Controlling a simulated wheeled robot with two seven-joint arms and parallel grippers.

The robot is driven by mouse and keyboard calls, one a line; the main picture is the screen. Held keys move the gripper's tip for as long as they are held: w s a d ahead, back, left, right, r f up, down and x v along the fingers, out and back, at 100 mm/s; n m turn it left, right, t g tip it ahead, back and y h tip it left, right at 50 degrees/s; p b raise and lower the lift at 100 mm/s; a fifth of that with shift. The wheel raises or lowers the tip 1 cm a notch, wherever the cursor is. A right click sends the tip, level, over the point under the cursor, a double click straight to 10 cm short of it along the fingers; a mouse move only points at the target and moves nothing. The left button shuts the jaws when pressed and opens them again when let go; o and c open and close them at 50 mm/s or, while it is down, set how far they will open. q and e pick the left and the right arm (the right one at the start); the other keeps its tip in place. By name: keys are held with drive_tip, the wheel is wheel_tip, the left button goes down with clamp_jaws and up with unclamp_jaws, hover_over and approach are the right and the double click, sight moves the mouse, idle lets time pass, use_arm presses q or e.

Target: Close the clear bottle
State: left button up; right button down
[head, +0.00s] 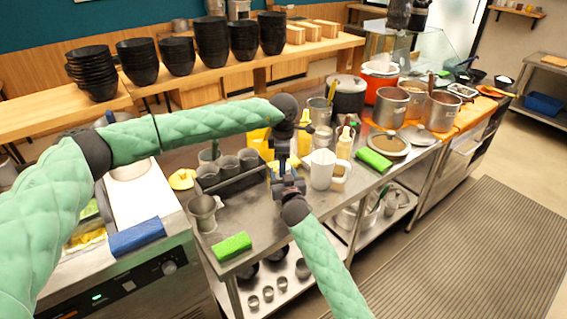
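My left gripper (282,160) points down over the middle of the metal counter. My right gripper (284,180) comes up from the front and is just below it in the picture; the two overlap or nearly touch. The finger openings are too small and dark to read, and I cannot tell whether either holds anything. A pale cream-filled bottle (344,143) stands upright to the right, behind a white pitcher (322,169). I cannot tell whether it is the clear bottle or whether it has a cap. No loose cap can be made out.
A dark caddy of metal cups (229,177) stands left of the grippers. A green cloth (232,246) lies at the front edge and another (374,160) at the right. Metal pots (391,107) stand farther right. Bare counter (262,220) lies in front.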

use_arm(q)
drive_tip(key=shift+d, duration=0.1)
wheel_tip(320, 180, up, 12)
idle(0.5)
use_arm(e)
drive_tip(key=c, duration=0.5)
unclamp_jaws()
drive_tip(key=shift+s+f, duration=0.1)
drive_tip(key=shift+s, duration=0.15)
use_arm(q)
drive_tip(key=shift+f+b, duration=1.35)
drive_tip(key=shift+f, duration=0.05)
use_arm(e)
drive_tip(key=v, duration=0.7)
